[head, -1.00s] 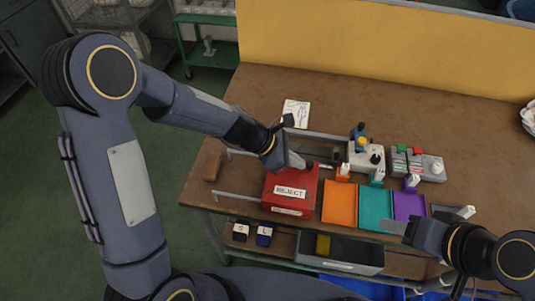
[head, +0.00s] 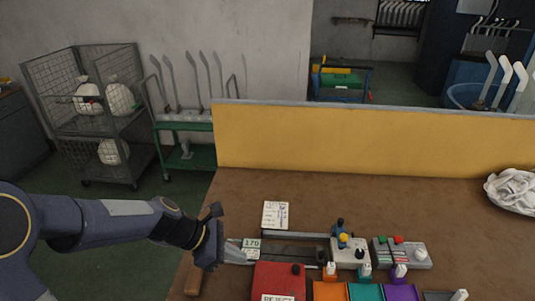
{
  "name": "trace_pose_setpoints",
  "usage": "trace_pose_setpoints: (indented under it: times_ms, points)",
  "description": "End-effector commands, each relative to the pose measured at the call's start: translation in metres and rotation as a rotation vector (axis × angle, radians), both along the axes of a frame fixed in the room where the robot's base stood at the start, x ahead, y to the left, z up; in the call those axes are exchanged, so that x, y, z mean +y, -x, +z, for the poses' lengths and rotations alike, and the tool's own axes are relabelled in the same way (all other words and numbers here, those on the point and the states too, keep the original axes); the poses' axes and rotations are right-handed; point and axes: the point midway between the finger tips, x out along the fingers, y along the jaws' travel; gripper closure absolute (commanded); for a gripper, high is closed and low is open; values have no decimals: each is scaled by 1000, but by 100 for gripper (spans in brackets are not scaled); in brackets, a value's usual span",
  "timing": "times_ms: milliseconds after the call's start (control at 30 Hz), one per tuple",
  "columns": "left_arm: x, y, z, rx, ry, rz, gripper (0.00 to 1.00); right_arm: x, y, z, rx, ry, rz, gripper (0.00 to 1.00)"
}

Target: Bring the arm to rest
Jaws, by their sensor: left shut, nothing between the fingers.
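My left arm comes in from the left edge in the head view. Its gripper (head: 236,256) is shut and empty, held over the left part of the brown workbench (head: 330,191). It sits left of and behind the red REJECT box (head: 279,278). A small card reading about 170 (head: 252,243) shows just beside the fingers. My right gripper is out of view.
Orange (head: 328,291), teal (head: 366,292) and purple (head: 401,292) trays line the front, cut by the picture's lower edge. Behind them stand a control box (head: 349,251) and a button box (head: 401,252). A yellow panel (head: 370,143) closes the back. White cloth (head: 514,188) lies at right.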

Motion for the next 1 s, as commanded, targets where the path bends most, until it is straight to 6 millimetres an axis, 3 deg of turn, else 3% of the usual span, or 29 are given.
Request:
trace_pose_setpoints:
  times_ms: [167,300,433,600,700,833,1000]
  points:
    - [14,17,23,-138,-39,-100,100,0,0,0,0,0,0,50]
    - [40,59,56,-416,-155,-323,100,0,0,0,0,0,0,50]
    - [64,107,74,-689,-325,-581,100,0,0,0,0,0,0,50]
    - [90,160,77,-952,-577,-904,100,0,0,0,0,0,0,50]
    - [100,180,73,-1036,-701,-1052,100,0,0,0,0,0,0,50]
    - [108,194,69,-1086,-799,-1174,100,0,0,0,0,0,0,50]
    - [110,198,67,-1098,-826,-1209,100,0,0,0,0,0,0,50]
